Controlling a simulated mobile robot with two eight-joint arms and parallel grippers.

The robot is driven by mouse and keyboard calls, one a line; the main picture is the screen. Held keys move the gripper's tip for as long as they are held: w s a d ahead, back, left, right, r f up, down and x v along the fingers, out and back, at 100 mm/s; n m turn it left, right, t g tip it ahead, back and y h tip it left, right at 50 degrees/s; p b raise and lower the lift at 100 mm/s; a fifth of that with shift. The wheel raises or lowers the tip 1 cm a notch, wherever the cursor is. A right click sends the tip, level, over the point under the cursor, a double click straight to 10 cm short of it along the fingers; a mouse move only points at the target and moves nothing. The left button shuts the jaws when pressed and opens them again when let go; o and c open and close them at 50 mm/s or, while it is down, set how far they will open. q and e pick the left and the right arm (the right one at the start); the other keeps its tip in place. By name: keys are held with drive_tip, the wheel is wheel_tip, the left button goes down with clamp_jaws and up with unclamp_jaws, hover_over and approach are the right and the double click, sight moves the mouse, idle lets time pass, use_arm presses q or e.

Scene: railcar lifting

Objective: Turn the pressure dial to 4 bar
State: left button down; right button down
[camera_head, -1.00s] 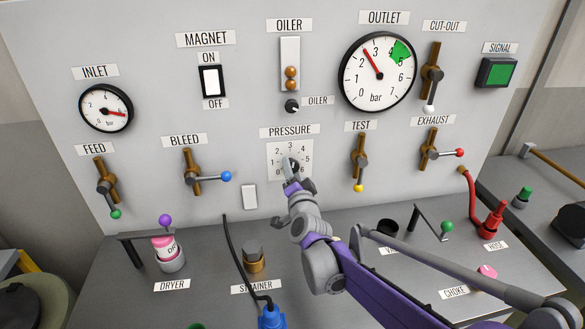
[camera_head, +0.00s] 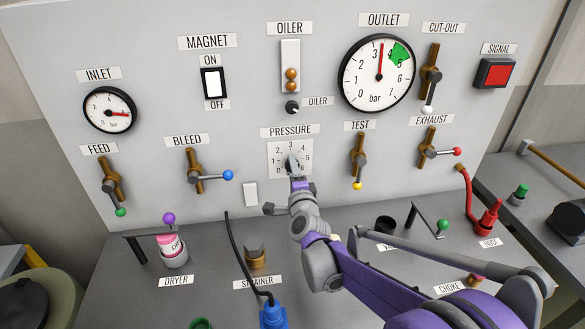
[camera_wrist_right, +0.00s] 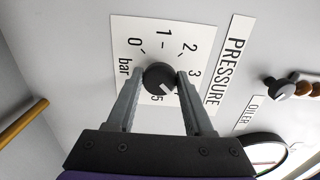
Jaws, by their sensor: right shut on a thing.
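The pressure dial (camera_head: 290,160) is a dark round knob on a white scale plate (camera_head: 276,150) in the panel's middle. My right gripper (camera_head: 292,167) is at the knob, hiding part of it. In the right wrist view the fingers (camera_wrist_right: 160,80) are shut on the knob (camera_wrist_right: 158,74), one on each side. A light mark on the knob points to the lower right, toward where a finger hides the 4; its exact reading cannot be told. The outlet gauge (camera_head: 365,80) has its red needle a little past 3, short of the green sector. My left gripper is not in view.
The signal lamp (camera_head: 495,73) is red. The oiler knob (camera_head: 292,107) is above the dial, the test valve (camera_head: 358,160) to its right, the bleed valve (camera_head: 207,177) to its left. A strainer (camera_head: 255,256) and dryer (camera_head: 172,248) stand on the bench below.

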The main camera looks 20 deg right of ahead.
idle(0.4)
drive_tip(key=shift+c, duration=1.6)
unclamp_jaws()
drive_tip(key=shift+s, duration=0.1)
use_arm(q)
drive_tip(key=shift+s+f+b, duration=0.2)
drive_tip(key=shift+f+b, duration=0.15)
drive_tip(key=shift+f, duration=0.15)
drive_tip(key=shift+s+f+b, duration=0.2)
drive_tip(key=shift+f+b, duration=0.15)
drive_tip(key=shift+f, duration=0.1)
use_arm(e)
drive_tip(key=v, duration=1)
drive_tip(key=shift+s, duration=0.35)
drive_tip(key=shift+a+f, duration=0.1)
